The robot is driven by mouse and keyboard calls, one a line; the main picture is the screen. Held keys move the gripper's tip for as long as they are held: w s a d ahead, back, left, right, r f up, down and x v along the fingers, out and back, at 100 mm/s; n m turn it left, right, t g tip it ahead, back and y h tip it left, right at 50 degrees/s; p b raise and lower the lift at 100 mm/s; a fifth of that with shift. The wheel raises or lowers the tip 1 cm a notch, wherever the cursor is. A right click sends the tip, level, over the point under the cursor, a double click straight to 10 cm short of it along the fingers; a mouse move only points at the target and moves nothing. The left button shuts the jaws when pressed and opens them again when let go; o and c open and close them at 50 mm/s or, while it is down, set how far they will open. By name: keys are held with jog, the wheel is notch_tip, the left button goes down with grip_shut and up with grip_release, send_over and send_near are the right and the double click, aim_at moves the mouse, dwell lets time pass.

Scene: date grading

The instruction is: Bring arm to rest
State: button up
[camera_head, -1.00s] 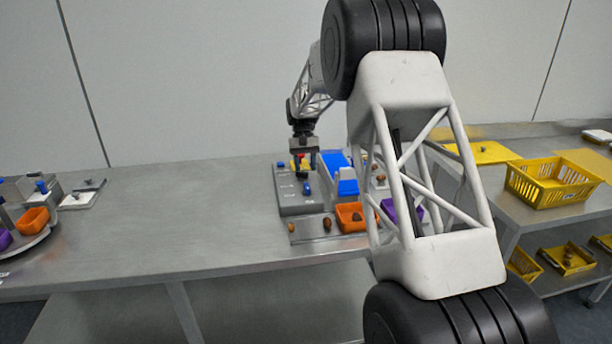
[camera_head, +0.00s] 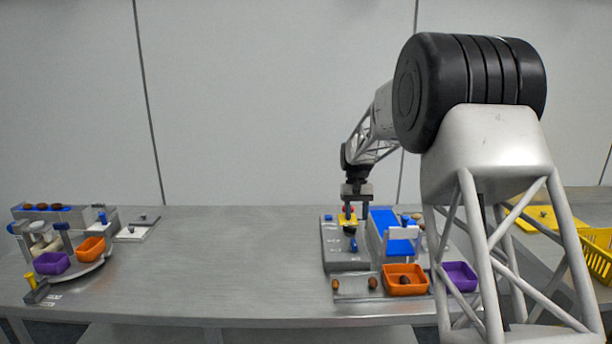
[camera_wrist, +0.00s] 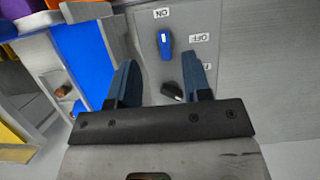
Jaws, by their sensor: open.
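My gripper (camera_head: 357,205) hangs fingers-down over the grey control panel (camera_head: 343,262) on the metal table. In the wrist view its two dark blue fingers (camera_wrist: 160,82) stand apart with nothing held between them. A blue switch knob (camera_wrist: 165,45) on the panel shows beyond the fingertips, its white mark towards the ON label; an OFF label (camera_wrist: 200,38) is beside it. A dark part of the panel near the right finger is partly hidden. I cannot tell from the views whether the fingers touch the panel.
Beside the panel are a blue ramp (camera_head: 380,222), an orange bin (camera_head: 405,287) with a date and a purple bin (camera_head: 461,276). A second station with a round tray (camera_head: 88,268) stands far left. The table between (camera_head: 220,255) is clear. A yellow basket (camera_head: 598,262) is right.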

jog(key=s+r+t, duration=0.1)
jog(key=s+r, duration=0.3)
jog(key=s, duration=0.6)
jog(key=s+r+t, duration=0.1)
jog(key=s+r, duration=0.3)
jog(key=s, duration=0.6)
jog(key=s+r+t, duration=0.2)
jog(key=s+r, duration=0.3)
jog(key=s, duration=0.4)
jog(key=s+f+t, duration=0.1)
jog(key=s+f, duration=0.2)
jog(key=s, duration=1)
jog(key=s+f+t, duration=0.1)
jog(key=s+f, duration=0.2)
jog(key=s, duration=1.1)
jog(key=shift+d+t, duration=0.3)
jog(key=shift+d, duration=0.1)
